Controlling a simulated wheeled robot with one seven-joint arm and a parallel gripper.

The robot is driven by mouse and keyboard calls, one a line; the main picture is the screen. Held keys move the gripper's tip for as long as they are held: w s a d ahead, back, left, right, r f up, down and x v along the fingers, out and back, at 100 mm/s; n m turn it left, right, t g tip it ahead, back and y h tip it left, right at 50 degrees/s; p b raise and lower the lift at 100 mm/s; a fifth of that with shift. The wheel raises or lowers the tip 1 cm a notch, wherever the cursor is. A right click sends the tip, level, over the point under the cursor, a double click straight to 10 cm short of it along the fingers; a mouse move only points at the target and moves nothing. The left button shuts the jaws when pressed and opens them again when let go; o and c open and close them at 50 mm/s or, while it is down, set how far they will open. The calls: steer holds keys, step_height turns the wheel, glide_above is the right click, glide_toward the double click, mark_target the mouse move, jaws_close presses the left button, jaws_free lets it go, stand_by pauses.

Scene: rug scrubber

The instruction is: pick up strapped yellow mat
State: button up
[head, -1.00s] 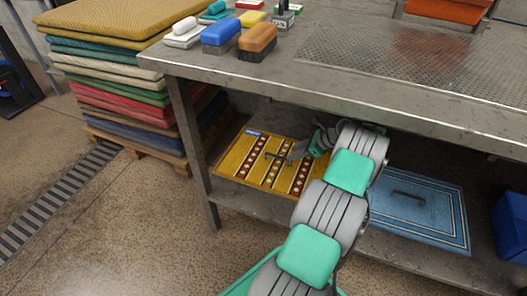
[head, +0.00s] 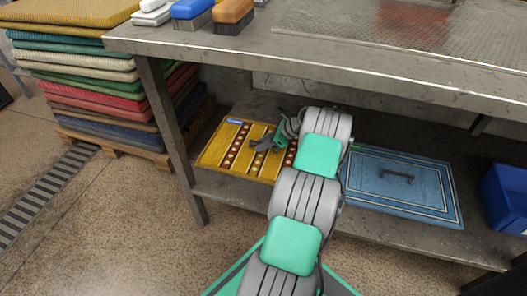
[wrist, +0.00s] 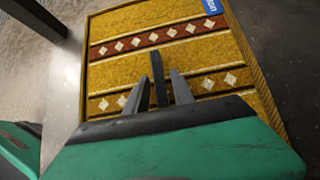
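The yellow mat (head: 210,153) lies flat on the lower shelf under the bench, at its left end. It has reddish-brown bands with pale diamonds and a blue label, and it fills most of the wrist view (wrist: 205,55). A dark bar handle (wrist: 157,78) stands up from it. My gripper (head: 266,143) is low over the mat at this handle. In the wrist view my grey fingers (wrist: 160,84) are either side of the handle, with a narrow gap showing. Part of the mat's right side is hidden behind my arm.
A blue mat (head: 400,205) with a dark handle lies right of my arm on the same lower shelf (head: 235,198). A blue bin (head: 505,195) stands at far right. The bench top (head: 300,45) is close above my arm, and its leg (head: 170,130) is left of the yellow mat.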

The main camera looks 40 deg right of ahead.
jaws_close()
stand_by(1.1)
